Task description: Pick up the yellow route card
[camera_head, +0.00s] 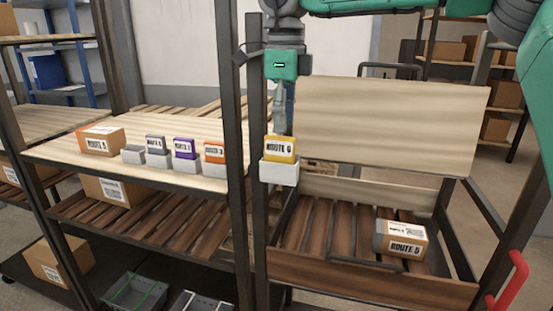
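The yellow route card (281,148), marked ROUTE 6, sits upright in a white block (279,172) that overlaps the dark shelf post. My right gripper (281,122) points down with its fingers reaching the top of the card and appears shut on it. Card and block look nearer than the row on the shelf, with no support seen under them. The fingertips are partly hidden by the card. My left gripper is not in view.
On the wooden shelf (60,152) stand orange (214,151), purple (184,148) and grey (155,145) cards in blocks, an empty grey block (133,155) and a ROUTE 1 box (100,140). A cart (370,292) at right holds a ROUTE 5 box (407,248).

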